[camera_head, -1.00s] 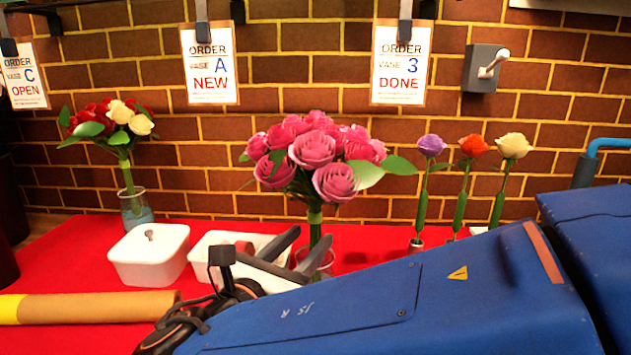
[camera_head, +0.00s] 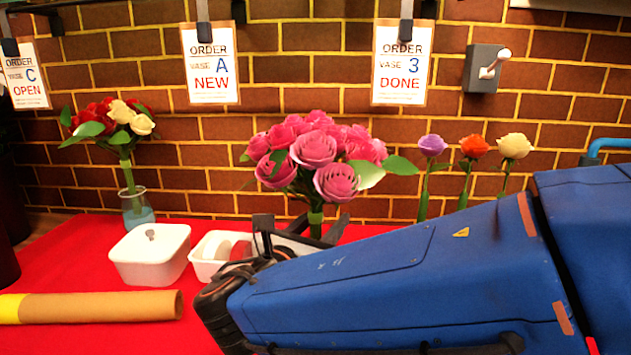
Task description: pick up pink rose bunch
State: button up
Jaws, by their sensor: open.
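The pink rose bunch (camera_head: 318,160) stands upright in the middle of the table, with a green-wrapped stem (camera_head: 316,216) below its blooms and leaves. The lower stem and the vase under it are hidden behind my arm and gripper. My gripper (camera_head: 303,228) is open. Its dark fingers show on either side of the stem in the picture, but I cannot tell whether they reach around it or stand in front of it.
A brown paper roll (camera_head: 100,306) lies front left. A vase of red and cream roses (camera_head: 136,205) stands back left. Purple, orange and cream single roses (camera_head: 474,147) stand at right.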

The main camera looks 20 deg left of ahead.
grip_shut()
